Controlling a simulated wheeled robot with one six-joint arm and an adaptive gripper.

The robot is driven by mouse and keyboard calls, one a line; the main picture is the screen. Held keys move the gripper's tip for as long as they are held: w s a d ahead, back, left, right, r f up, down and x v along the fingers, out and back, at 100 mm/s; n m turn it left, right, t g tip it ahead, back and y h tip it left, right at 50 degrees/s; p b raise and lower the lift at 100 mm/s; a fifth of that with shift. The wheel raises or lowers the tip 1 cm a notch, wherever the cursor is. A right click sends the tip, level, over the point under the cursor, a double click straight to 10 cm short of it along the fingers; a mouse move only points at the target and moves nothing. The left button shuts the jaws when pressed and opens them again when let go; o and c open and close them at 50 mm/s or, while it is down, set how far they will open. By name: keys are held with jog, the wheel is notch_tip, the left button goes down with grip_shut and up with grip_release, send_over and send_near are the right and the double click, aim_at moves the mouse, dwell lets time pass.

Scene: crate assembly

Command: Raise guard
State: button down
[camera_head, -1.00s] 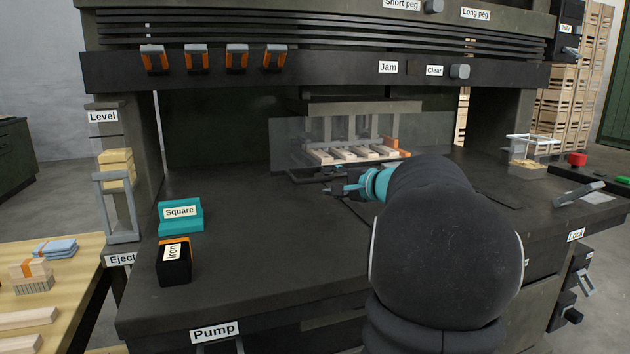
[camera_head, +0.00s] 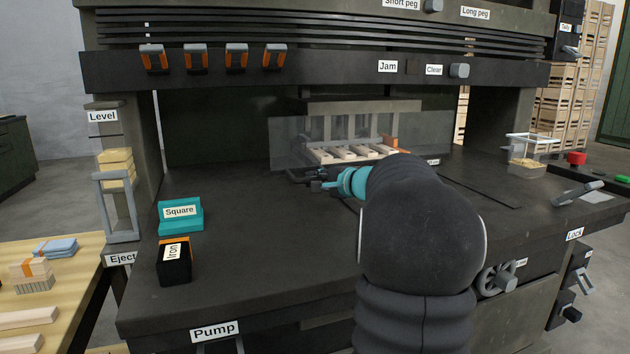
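The guard (camera_head: 292,142) is a clear, greyish panel standing across the front of the press opening at the back of the bench. Behind it, several pale wooden slats (camera_head: 345,154) lie in a row with an orange part at their right. My gripper (camera_head: 308,177) is at the panel's lower edge, near its left half. My teal wrist and dark arm come in from the lower right and hide part of the bench.
A teal block labelled Square (camera_head: 190,219) and a black box labelled Iron (camera_head: 174,263) stand on the bench at the left. The bench top (camera_head: 260,240) between them and my arm is clear. A red button (camera_head: 577,158) and levers are at the right.

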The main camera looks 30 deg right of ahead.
notch_tip(320, 180, up, 14)
jog(key=p, duration=0.6)
jog(key=shift+r, duration=0.1)
jog(key=c, duration=1.1)
grip_release()
jog(key=shift+c, duration=0.2)
jog(key=shift+f, duration=0.2)
jog(key=shift+s, duration=0.1)
jog(key=v, duration=1.1)
jog(key=shift+s, duration=0.35)
jog(key=shift+r, duration=0.1)
